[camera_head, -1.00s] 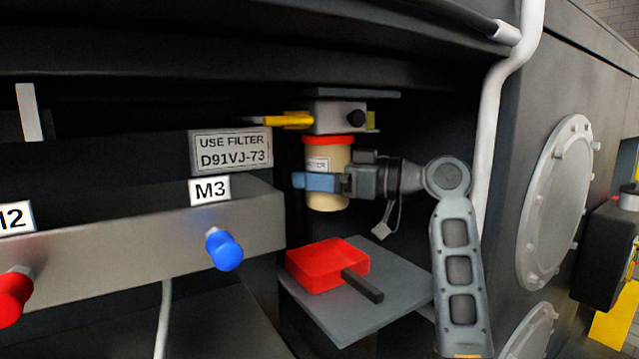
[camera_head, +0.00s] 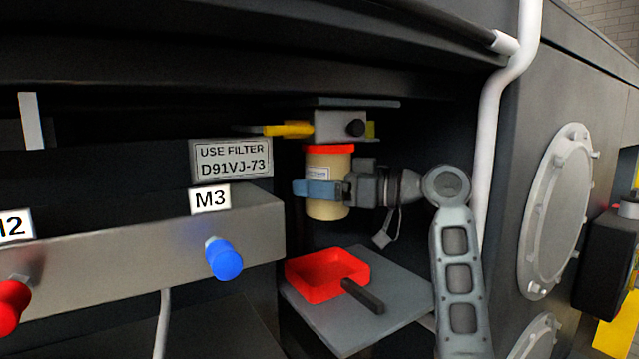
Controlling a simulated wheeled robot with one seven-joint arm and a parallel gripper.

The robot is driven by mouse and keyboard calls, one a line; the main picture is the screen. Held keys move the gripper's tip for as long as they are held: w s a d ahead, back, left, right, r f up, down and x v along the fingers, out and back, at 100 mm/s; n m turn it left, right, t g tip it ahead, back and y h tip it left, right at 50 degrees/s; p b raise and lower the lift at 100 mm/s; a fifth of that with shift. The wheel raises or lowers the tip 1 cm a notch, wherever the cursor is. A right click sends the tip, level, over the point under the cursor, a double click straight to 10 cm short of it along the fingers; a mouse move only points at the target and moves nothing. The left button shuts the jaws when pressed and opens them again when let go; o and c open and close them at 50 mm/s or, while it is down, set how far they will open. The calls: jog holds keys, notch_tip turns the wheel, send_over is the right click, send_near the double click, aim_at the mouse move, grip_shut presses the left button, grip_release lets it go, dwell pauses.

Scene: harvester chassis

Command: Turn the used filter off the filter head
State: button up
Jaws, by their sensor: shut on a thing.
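The used filter (camera_head: 327,208) is a cream canister with a red top band and a small label. It hangs upright below the grey filter head (camera_head: 332,126). A narrow dark gap seems to show between its red band and the head; I cannot tell whether they still touch. My gripper (camera_head: 322,190) comes in from the right and is shut around the filter's middle, a blue finger across its front. A yellow handle (camera_head: 288,130) sticks out left from the head.
A red pan (camera_head: 312,290) with a dark handle stands on a grey shelf (camera_head: 390,312) below the filter. A sign reading USE FILTER D91VJ-73 (camera_head: 232,159) is at the left. A white pipe (camera_head: 487,130) runs down at the right, near my arm.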

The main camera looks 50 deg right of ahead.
jog(key=shift+r, duration=0.1)
jog(key=c, duration=0.7)
jog(key=shift+o, duration=0.2)
jog(key=m+t+h+p, duration=0.1)
jog(key=m+h, duration=0.1)
jog(key=h, duration=0.1)
jog(key=shift+m+h, duration=0.3)
jog(key=shift+h, duration=0.1)
jog(key=m+h+p, duration=0.1)
jog(key=h, duration=0.1)
jog(key=m+h+p, duration=0.1)
jog(key=m+h, duration=0.1)
jog(key=h, duration=0.1)
jog(key=m+h+p, duration=0.1)
jog(key=h, duration=0.1)
jog(key=shift+d+m+h+p, duration=0.3)
jog(key=shift+d+m+p, duration=0.05)
jog(key=shift+m, duration=0.05)
jog(key=shift+m+h, duration=0.3)
jog(key=shift+h, duration=0.1)
jog(key=shift+s+d+m+g+h, duration=0.15)
jog(key=shift+m+g+h, duration=0.65)
jog(key=shift+h, duration=0.5)
jog(key=shift+w+d+m+g+h, duration=0.15)
jog(key=shift+m+g+h, duration=0.45)
jog(key=shift+m+h, duration=0.55)
jog(key=shift+s, duration=0.1)
jog(key=o, duration=1.3)
